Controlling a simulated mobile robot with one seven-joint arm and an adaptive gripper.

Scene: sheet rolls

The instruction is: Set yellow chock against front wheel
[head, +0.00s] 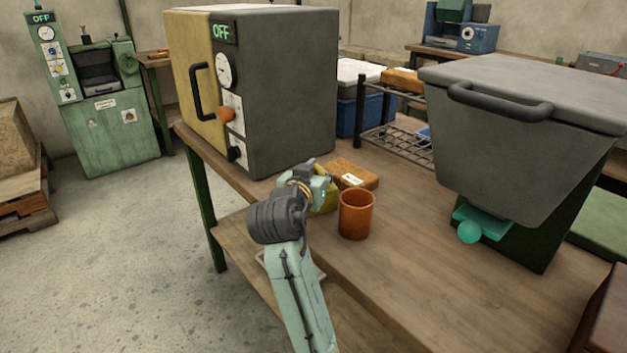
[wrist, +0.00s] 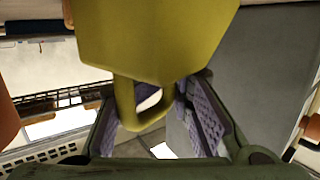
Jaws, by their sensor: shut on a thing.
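The yellow chock (wrist: 155,40) fills the top middle of the wrist view. Its loop handle (wrist: 128,105) hangs between the purple-padded fingers of my gripper (wrist: 152,108), which is shut on the chock. In the head view my gripper (head: 322,186) is over the workbench, left of the orange cup, and hides most of the chock (head: 328,204). I cannot tell whether the chock touches the bench. No wheel can be made out in either view.
An orange cup (head: 356,215) and a brown block (head: 350,174) stand close to my gripper on the workbench (head: 400,262). A grey oven-like box (head: 285,90) stands behind. A large grey bin (head: 510,140) is at right. Bare floor (head: 130,240) lies left.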

